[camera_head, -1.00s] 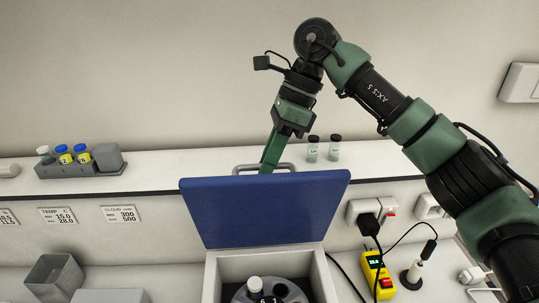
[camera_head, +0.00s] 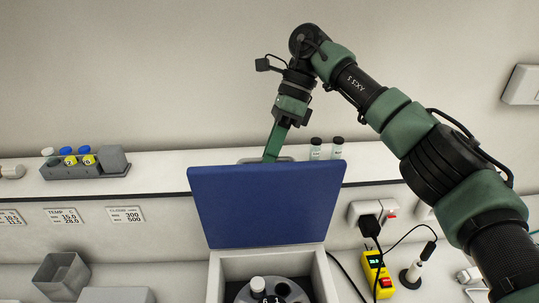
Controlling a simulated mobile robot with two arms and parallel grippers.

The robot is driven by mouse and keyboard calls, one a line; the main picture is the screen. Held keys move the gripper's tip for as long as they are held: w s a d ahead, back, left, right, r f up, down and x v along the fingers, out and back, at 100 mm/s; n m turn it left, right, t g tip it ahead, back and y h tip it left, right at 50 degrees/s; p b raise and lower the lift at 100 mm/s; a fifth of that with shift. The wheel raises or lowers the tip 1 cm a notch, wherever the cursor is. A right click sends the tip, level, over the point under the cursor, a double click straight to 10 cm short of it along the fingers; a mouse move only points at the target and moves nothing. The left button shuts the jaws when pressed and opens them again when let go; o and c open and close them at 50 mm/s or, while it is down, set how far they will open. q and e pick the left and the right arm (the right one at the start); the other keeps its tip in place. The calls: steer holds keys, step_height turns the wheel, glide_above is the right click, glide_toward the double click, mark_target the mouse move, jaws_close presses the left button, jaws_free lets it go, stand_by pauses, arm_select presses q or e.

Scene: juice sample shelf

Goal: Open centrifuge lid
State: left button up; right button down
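The centrifuge (camera_head: 228,264) is a white box at the bottom middle, with a round grey rotor (camera_head: 290,291) and a white-capped tube (camera_head: 258,285) inside. Its blue lid (camera_head: 266,207) stands raised, roughly upright, at the back of the box. My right gripper (camera_head: 270,155) points down behind the lid's top edge, by the grey lid handle (camera_head: 250,160). Its fingers look close together, but the tips are partly hidden by the lid, so I cannot tell whether they grip the handle. My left gripper is out of view.
A shelf behind holds a grey rack (camera_head: 85,168) with capped bottles at left and two small vials (camera_head: 337,147) near my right gripper. A yellow device (camera_head: 376,276), sockets (camera_head: 368,213) and cables lie to the right. A grey bin (camera_head: 62,273) stands at left.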

steer(key=shift+r, duration=0.15)
steer(key=c, duration=1.5)
jaws_free()
steer(key=shift+o, duration=0.2)
steer(key=v, duration=0.7)
steer(key=shift+d+r, duration=0.15)
steer(key=shift+r, duration=0.15)
steer(key=shift+w, duration=0.15)
